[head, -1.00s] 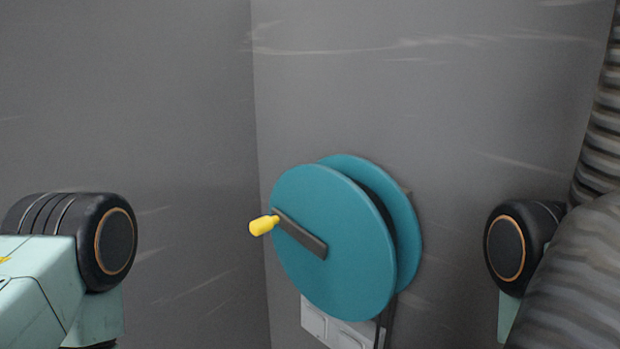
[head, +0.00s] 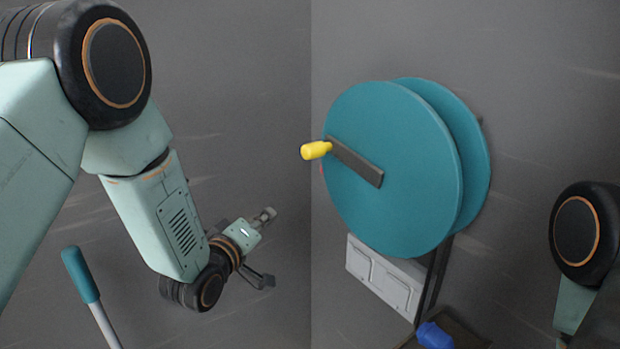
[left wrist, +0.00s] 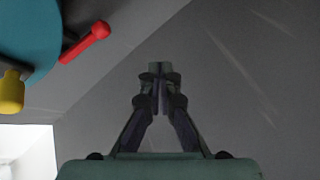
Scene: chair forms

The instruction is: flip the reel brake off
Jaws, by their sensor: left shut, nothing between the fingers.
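The teal reel (head: 390,170) stands in front of the grey wall, with a dark crank arm (head: 355,162) and a yellow crank knob (head: 315,150) on its near face. A red lever (left wrist: 85,43), likely the brake, shows beside the reel rim in the left wrist view; only a sliver (head: 322,169) shows in the head view, behind the yellow knob. My left gripper (head: 268,213) is shut and empty, left of and below the reel, apart from it. In the left wrist view its closed fingers (left wrist: 160,78) are right of and below the red lever. My right gripper is out of view.
A light grey box (head: 385,275) is below the reel, beside a dark post (head: 435,280). A blue object (head: 434,335) is at the bottom. A teal-handled lever (head: 80,275) on a white rod stands at lower left. The wall between my gripper and the reel looks clear.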

